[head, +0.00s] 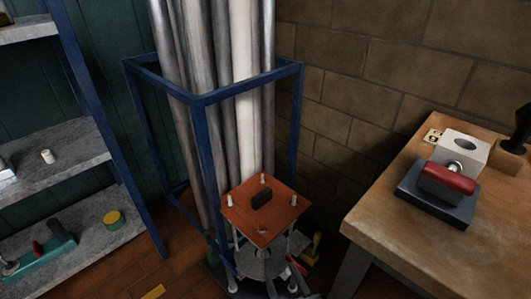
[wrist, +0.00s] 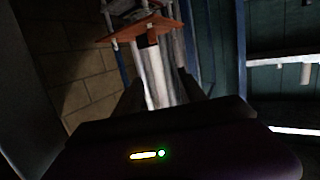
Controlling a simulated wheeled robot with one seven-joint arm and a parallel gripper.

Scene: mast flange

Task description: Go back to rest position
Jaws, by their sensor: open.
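My gripper (wrist: 158,88) shows in the wrist view as two dark fingers standing apart, with nothing visible between them. Behind the gap is a pale pole, and an orange-red plate (wrist: 128,32) is farther off near the top. The wrist picture is dark and appears upside down. In the head view the plate (head: 242,213) lies level on white posts, with a small black block (head: 262,200) on top. A grey round flange (head: 262,264) is below it. I cannot make out my gripper in the head view.
A blue frame (head: 205,98) encloses tall grey poles (head: 199,45) behind the plate. A wooden bench (head: 405,240) at right bears a red-handled tool (head: 446,180) and a white block (head: 462,150). Shelves (head: 70,151) stand at left. Brick floor shows between shelves and frame.

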